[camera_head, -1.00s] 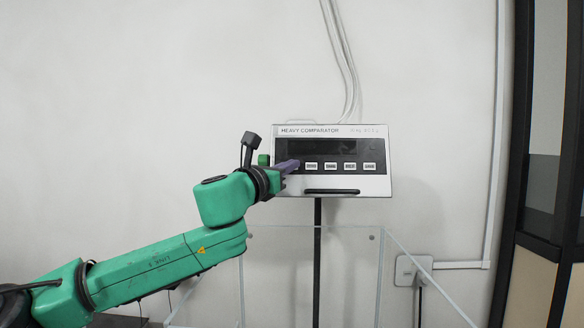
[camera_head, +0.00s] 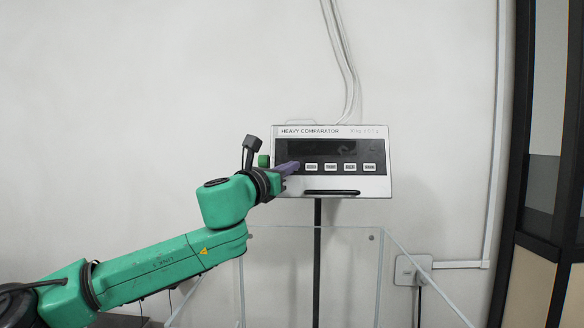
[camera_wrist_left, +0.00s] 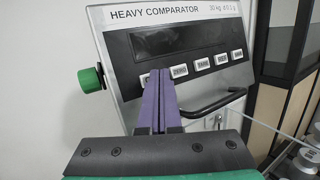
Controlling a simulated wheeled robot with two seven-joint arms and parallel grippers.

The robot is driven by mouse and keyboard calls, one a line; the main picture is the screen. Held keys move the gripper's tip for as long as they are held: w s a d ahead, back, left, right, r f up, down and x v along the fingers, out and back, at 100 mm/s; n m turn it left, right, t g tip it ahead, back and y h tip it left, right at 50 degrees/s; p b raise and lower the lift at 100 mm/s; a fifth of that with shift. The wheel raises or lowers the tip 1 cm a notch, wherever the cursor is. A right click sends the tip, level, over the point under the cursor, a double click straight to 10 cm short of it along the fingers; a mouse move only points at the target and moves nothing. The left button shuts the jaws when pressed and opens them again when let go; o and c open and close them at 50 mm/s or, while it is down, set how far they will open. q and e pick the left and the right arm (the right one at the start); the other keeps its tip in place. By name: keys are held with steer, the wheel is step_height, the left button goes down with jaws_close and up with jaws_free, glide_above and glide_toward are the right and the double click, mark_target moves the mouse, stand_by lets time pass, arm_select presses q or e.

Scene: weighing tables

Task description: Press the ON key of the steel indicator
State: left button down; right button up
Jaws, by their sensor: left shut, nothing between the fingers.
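The steel indicator (camera_head: 384,187), marked HEAVY COMPARATOR, stands on a dark post against the wall; it also shows in the left wrist view (camera_wrist_left: 118,44). Its display (camera_head: 320,147) is dark. A row of pale keys (camera_head: 330,166) runs below the display. My left gripper (camera_head: 295,166) is shut and empty, its purple fingers pointing at the left end of the key row. In the left wrist view the fingertips (camera_wrist_left: 160,75) cover most of the leftmost key (camera_wrist_left: 145,81), so its label is hidden. I cannot tell whether they touch it. My right gripper is not in view.
A green knob (camera_head: 263,160) sticks out of the indicator's left side, close to my left gripper. A dark bar handle (camera_head: 331,192) runs below the keys. Clear panels (camera_head: 381,265) stand below and in front. A dark-framed cabinet (camera_head: 545,200) is at the right.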

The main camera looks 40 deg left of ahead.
arm_select(q)
steer(key=shift+w+a+p, duration=0.25)
steer(key=shift+p, duration=0.15)
stand_by(0.4)
steer(key=shift+d+f, duration=0.1)
steer(key=shift+s+d+r+b, duration=0.2)
steer(key=shift+s+d+b, duration=0.2)
steer(key=shift+s+b, duration=0.25)
steer(key=s+d+b, duration=0.1)
steer(key=s, duration=0.1)
steer(key=s+d+r, duration=0.1)
steer(key=d, duration=0.1)
steer(key=shift+s+r+b, duration=0.2)
steer(key=shift+s+b, duration=0.15)
